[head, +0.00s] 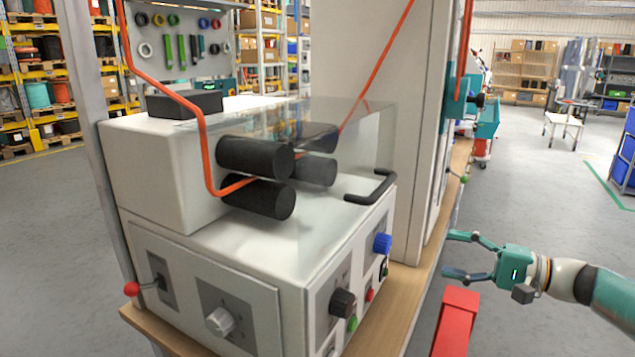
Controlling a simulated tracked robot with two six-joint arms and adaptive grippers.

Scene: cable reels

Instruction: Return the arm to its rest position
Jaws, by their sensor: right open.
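My right gripper (463,257) is at the right of the head view, with its arm coming in from the right edge. Its two teal and dark fingers are spread apart and point left, with nothing between them. It is beside the wooden bench edge, right of the white machine (220,245), and appears clear of it. My left gripper is not in view.
The machine has black rollers (255,156) with an orange cable (206,150) running past them, a clear cover, knobs and a black handle (370,188). A red part (456,325) stands below my right gripper. Open grey floor (540,200) lies to the right.

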